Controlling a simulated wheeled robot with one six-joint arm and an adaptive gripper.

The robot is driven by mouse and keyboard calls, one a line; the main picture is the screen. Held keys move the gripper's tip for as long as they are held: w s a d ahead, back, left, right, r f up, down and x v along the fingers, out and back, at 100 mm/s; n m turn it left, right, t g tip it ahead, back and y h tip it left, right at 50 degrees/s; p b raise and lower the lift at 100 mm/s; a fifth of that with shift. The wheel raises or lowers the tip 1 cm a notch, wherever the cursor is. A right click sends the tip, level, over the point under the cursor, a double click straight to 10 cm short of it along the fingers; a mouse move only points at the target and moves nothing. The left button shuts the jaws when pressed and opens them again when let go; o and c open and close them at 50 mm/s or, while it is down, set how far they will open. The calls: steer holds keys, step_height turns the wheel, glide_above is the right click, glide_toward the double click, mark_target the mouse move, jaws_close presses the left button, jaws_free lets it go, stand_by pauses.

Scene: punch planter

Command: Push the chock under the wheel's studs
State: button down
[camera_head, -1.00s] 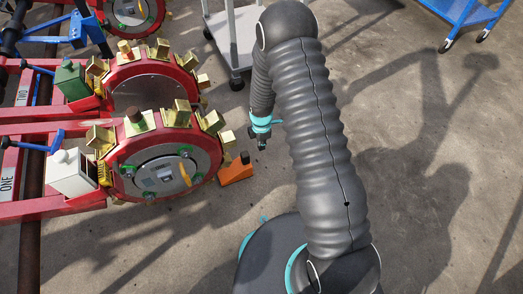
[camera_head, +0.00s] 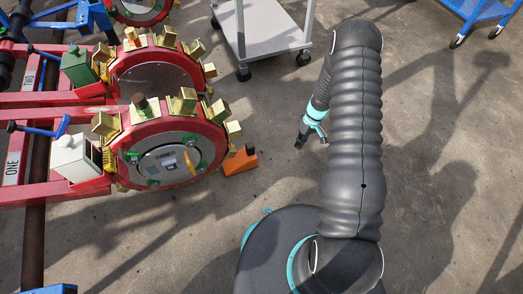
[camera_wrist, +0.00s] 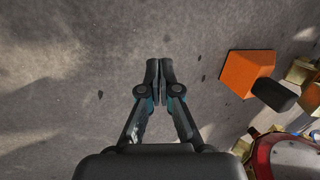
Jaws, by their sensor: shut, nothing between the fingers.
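The chock (camera_head: 238,164) is an orange wedge with a dark knob. It lies on the ground just right of the near red wheel (camera_head: 128,140), by its lower studs. I cannot tell whether it touches them. The wheel carries brass studs (camera_head: 218,112) around its rim. In the wrist view the chock (camera_wrist: 246,72) is right of my gripper, with its dark knob toward the wheel (camera_wrist: 288,155). My gripper (camera_head: 298,146) hangs right of the chock, clear of it. Its fingers (camera_wrist: 159,66) are together and empty over bare ground.
A second studded wheel (camera_head: 150,70) stands behind the first on the red frame (camera_head: 70,100). A white box (camera_head: 75,160) and a green box (camera_head: 77,65) sit on the frame. A grey trolley (camera_head: 268,35) stands behind. The ground right of the chock is clear.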

mark_target(246, 159)
steer(key=m+y, duration=0.1)
steer(key=m, duration=0.2)
steer(key=shift+w, duration=0.15)
steer(key=m, duration=0.2)
steer(key=shift+w+a+m+y, duration=0.25)
steer(key=shift+m+y, duration=0.15)
steer(key=w+a+r+m+y, duration=0.2)
steer(key=a+r+m+y, duration=0.25)
steer(key=m, duration=0.95)
steer(key=shift+h, duration=0.45)
steer(key=b+x, duration=0.1)
steer(key=x, duration=0.9)
steer(key=shift+s, duration=0.15)
steer(key=a, duration=0.3)
steer(key=shift+s, duration=0.4)
steer(key=shift+s+a, duration=0.15)
steer(key=shift+a, duration=0.35)
